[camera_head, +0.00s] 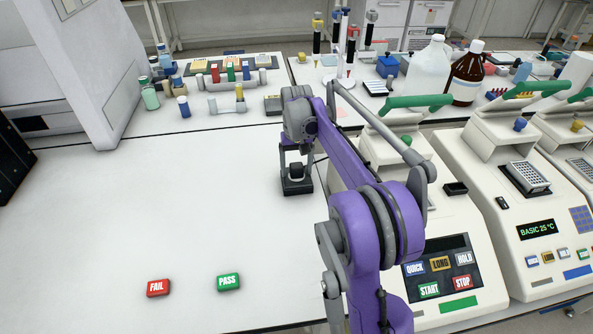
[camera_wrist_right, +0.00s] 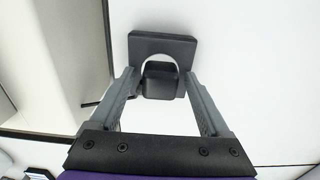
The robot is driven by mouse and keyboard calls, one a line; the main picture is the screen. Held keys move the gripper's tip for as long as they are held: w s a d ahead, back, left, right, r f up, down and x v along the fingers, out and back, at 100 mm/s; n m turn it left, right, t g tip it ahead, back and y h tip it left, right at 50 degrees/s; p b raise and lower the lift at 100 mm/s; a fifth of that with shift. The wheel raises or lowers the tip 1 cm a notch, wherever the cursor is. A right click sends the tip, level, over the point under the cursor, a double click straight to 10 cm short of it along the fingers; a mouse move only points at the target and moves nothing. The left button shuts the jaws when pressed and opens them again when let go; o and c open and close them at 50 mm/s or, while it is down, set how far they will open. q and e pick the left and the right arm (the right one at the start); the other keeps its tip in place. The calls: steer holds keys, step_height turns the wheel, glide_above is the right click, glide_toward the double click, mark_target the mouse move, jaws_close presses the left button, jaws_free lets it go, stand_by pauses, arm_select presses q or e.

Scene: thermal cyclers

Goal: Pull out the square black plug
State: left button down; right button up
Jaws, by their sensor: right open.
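The square black plug (camera_wrist_right: 160,82) is a small dark block in front of a flat black plate (camera_wrist_right: 163,43) with a pale rounded area around the plug. In the head view the plug (camera_head: 297,170) shows over its black base (camera_head: 298,187) on the white bench. My right gripper (camera_wrist_right: 160,76) is open, pointing down at the plug. One finger is on each side of the plug, with small gaps seen in the wrist view. The gripper also shows in the head view (camera_head: 296,164). My left gripper is not in view.
A thermal cycler (camera_head: 460,215) with a button panel stands just right of my arm. A red FAIL button (camera_head: 158,288) and a green PASS button (camera_head: 228,282) lie at the front. Tube racks (camera_head: 233,80) stand behind. The bench's left middle is clear.

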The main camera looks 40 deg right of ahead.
mark_target(296, 165)
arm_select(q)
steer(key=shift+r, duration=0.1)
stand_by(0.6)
arm_select(e)
jaws_close()
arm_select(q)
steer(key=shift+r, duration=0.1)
arm_select(e)
steer(key=shift+r, duration=0.2)
